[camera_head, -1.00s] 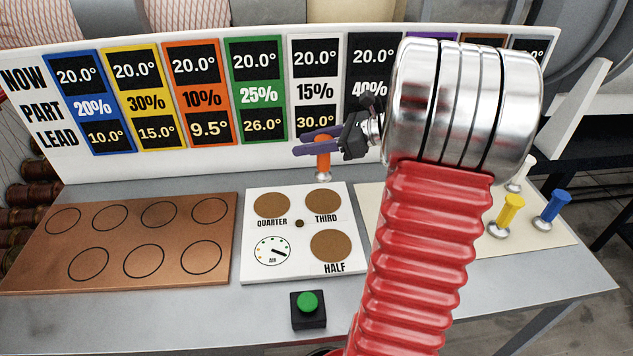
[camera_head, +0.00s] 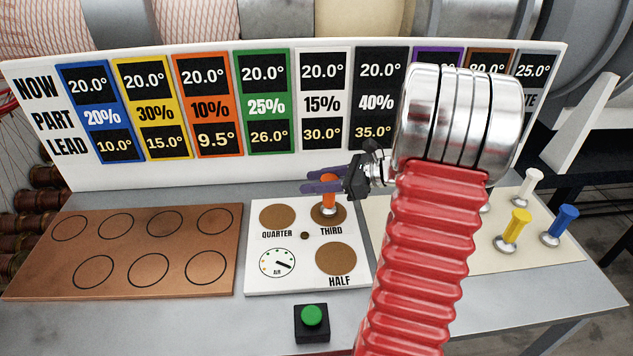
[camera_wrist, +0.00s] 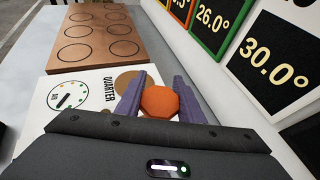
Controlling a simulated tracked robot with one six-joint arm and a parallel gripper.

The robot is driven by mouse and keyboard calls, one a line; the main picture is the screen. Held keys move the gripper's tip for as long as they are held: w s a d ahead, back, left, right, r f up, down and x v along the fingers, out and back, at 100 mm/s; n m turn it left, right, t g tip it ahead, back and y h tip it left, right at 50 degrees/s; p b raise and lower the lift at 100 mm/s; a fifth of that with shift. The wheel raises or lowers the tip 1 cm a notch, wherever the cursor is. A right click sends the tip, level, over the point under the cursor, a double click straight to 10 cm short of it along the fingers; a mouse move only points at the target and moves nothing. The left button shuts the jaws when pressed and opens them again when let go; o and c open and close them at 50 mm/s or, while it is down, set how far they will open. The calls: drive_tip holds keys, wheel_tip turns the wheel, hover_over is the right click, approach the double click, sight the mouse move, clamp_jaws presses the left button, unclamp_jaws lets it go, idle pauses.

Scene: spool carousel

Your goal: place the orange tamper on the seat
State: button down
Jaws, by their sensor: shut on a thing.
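The orange tamper (camera_head: 328,194) stands upright at the brown THIRD circle (camera_head: 341,214) on the white panel (camera_head: 256,238). Its metal foot overlaps that circle in the head view; I cannot tell whether it touches. My gripper (camera_head: 322,187) has its purple fingers shut on the tamper's orange handle. In the wrist view the tamper's orange top (camera_wrist: 160,101) sits between the two fingers (camera_wrist: 158,98). The QUARTER circle (camera_head: 277,215) and the HALF circle (camera_head: 335,258) are bare. The panel also holds a small AIR dial (camera_head: 277,263).
A copper plate (camera_head: 139,252) with several empty outlined rings lies left. A cream mat (camera_head: 490,256) at right holds yellow (camera_head: 514,229), blue (camera_head: 563,221) and white (camera_head: 530,184) tampers. A green button (camera_head: 312,315) is in front. The sign board (camera_head: 218,170) stands close behind.

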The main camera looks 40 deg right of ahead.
drive_tip(key=shift+f, duration=0.15)
drive_tip(key=c, duration=1.2)
unclamp_jaws()
drive_tip(key=shift+s, duration=0.1)
drive_tip(key=v, duration=1.2)
